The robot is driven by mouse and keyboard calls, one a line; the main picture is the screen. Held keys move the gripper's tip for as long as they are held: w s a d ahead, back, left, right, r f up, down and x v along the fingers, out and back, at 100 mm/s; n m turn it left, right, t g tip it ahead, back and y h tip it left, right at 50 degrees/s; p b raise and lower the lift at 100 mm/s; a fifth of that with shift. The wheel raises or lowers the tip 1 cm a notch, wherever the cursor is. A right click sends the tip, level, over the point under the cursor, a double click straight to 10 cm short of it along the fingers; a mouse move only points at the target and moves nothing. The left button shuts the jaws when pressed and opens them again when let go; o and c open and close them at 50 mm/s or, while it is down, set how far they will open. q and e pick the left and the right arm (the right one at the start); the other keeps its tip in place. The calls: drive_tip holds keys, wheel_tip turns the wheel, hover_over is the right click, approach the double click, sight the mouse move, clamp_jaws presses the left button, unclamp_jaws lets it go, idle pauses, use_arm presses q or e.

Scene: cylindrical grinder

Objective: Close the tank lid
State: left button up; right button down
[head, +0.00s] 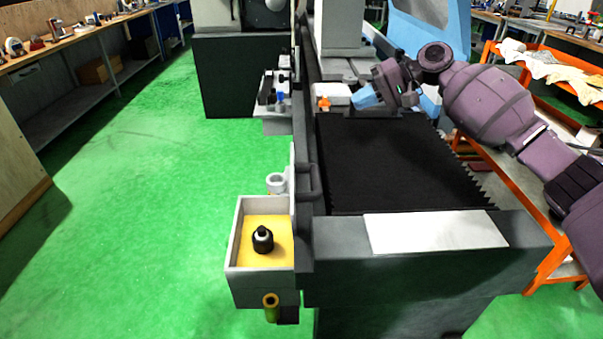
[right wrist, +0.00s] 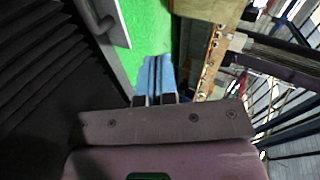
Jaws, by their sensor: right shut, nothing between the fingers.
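The tank (head: 232,235) is a pale open-topped box at the front left of the grinder, with a yellow inside. My right gripper (head: 366,97) is far behind the tank and to the right, above the back of the black bellows. Its blue fingers (right wrist: 155,75) are together and empty in the right wrist view. My left gripper is not in view.
The black ribbed bellows (head: 390,165) and a white plate (head: 435,232) lie right of the tank. A dark handle (head: 308,182) stands beside it. An orange cart (head: 540,60) is at the right. Green floor (head: 150,200) is clear at the left.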

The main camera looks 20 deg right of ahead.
drive_tip(key=g+b, duration=0.1)
drive_tip(key=b, duration=0.4)
approach(318, 176)
drive_tip(key=shift+m, duration=0.4)
drive_tip(key=w+a+f, duration=0.1)
drive_tip(key=a, duration=0.4)
drive_tip(key=w+a+f+b, duration=0.1)
drive_tip(key=a, duration=0.2)
drive_tip(key=shift+w+f, duration=0.3)
drive_tip(key=shift+w, duration=0.05)
drive_tip(key=a, duration=0.1)
drive_tip(key=w+a, duration=0.1)
drive_tip(key=a, duration=0.1)
drive_tip(key=shift+a, duration=0.35)
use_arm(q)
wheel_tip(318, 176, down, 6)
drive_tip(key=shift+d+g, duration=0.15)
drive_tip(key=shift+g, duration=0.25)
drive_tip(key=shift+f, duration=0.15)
use_arm(e)
drive_tip(key=shift+w+a, duration=0.1)
